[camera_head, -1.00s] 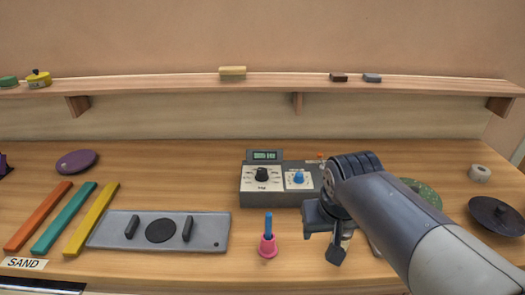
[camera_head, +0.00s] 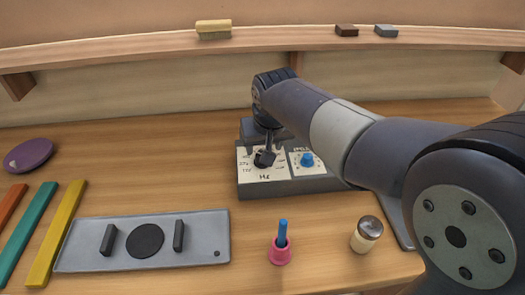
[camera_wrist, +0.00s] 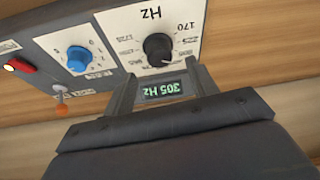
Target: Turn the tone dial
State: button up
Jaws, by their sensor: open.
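The tone box (camera_head: 300,187) is a grey unit on the table. Its black dial (camera_wrist: 158,47) sits on a white plate marked Hz and shows upside down in the wrist view. The lit display (camera_wrist: 163,90) beside it reads 305 Hz. My gripper (camera_wrist: 163,72) is open, its two fingers spread on either side of the display, with the black dial just beyond the tips. In the head view my gripper (camera_head: 266,146) is over the black dial and partly covers it; contact cannot be told. A blue dial (camera_head: 307,159) is to the right.
A pink holder (camera_head: 280,253) and a cream-coloured shaker (camera_head: 367,235) stand in front. A grey plate (camera_head: 90,255) lies front left. The shelf (camera_head: 140,52) runs behind.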

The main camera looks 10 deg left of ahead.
aim_at(261, 152)
jog(key=shift+x, duration=2.25)
jog(key=c, duration=1)
jog(key=shift+o, duration=0.2)
jog(key=shift+m, duration=0.3)
jog(key=shift+a+m+t+h+b, duration=0.2)
jog(key=shift+m+h, duration=0.35)
jog(key=shift+m, duration=0.75)
jog(key=shift+m+t+h+b, duration=0.1)
jog(key=shift+m+h+b, duration=0.35)
jog(key=shift+m, duration=0.85)
jog(key=o, duration=1)
jog(key=shift+c, duration=0.2)
